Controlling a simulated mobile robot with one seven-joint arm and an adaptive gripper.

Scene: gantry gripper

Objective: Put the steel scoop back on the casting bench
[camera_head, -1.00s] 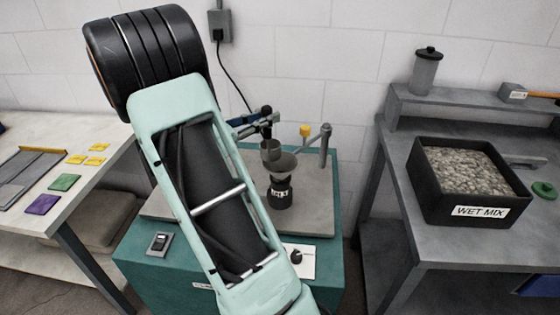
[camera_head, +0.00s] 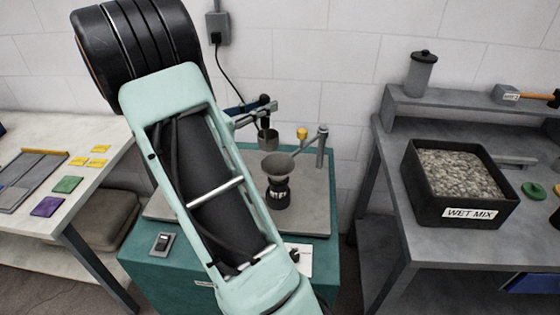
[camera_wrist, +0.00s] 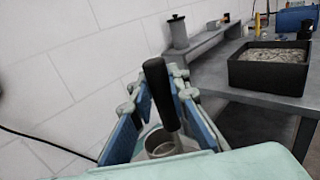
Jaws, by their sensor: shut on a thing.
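My gripper (camera_head: 250,112) is shut on the dark handle of the steel scoop (camera_head: 268,136). In the wrist view the blue fingers (camera_wrist: 150,110) stand either side of the black handle (camera_wrist: 160,90), and the scoop's cup (camera_wrist: 160,146) shows below, partly hidden by my own wrist. I cannot see what is in the cup. A grey bench (camera_head: 410,225) stands at the right; whether it is the casting bench is not marked.
The funnel sits on a dark labelled container (camera_head: 278,193) on a teal cabinet (camera_head: 150,275), beside a grey post (camera_head: 321,148). The right bench bears a black WET MIX tray (camera_head: 470,212), with a shelf (camera_head: 450,110) behind. A pale table (camera_head: 90,190) stands left.

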